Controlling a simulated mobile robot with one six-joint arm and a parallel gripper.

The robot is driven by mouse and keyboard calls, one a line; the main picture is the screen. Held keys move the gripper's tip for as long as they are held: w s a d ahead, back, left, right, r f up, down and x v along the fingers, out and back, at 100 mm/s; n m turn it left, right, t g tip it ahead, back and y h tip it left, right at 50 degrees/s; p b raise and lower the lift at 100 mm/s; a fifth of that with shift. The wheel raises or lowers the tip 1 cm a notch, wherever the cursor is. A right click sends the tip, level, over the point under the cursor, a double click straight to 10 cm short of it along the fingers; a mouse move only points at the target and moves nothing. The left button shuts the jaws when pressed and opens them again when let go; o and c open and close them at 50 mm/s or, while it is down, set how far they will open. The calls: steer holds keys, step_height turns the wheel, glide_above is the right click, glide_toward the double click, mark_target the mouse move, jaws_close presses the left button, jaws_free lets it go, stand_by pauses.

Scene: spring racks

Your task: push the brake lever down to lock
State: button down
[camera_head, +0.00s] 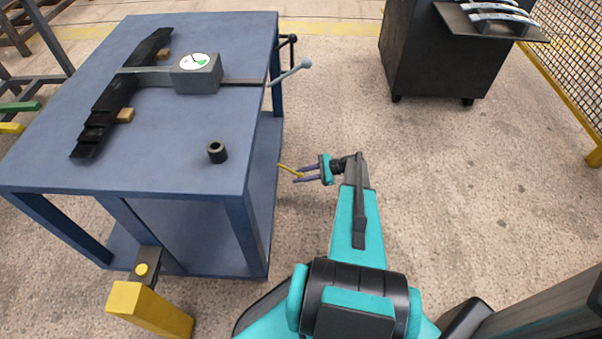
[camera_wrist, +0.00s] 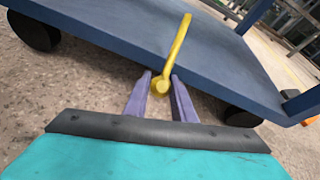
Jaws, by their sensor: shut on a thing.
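The brake lever is a yellow rod, seen in the wrist view (camera_wrist: 177,50) with a round end between the tips of my gripper (camera_wrist: 160,84). The lever stands tilted in front of the blue cart's lower shelf (camera_wrist: 100,42). In the head view the lever (camera_head: 287,169) shows as a short yellow piece beside the cart's right edge, and my gripper (camera_head: 298,175) reaches it from the right. The two purple fingers are closed around the lever's round end. Its far end and mount are hard to make out.
The blue cart table (camera_head: 180,170) carries a black leaf spring (camera_head: 97,122), a grey gauge box (camera_head: 197,78) and a dark bushing (camera_head: 217,152). Black wheels (camera_wrist: 36,32) are under the shelf. A dark cabinet (camera_head: 435,60) stands at the back right.

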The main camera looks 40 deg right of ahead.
steer(key=shift+w+a+f, duration=0.15)
steer(key=shift+w+f, duration=0.05)
steer(key=shift+f, duration=0.15)
steer(key=c, duration=1.5)
jaws_free()
steer(key=shift+s, duration=0.1)
steer(key=shift+d+r, duration=0.15)
steer(key=shift+d, duration=0.1)
steer(key=p+v, duration=0.2)
steer(key=v, duration=1.1)
steer(key=shift+s+d, duration=0.1)
steer(key=shift+s, duration=0.1)
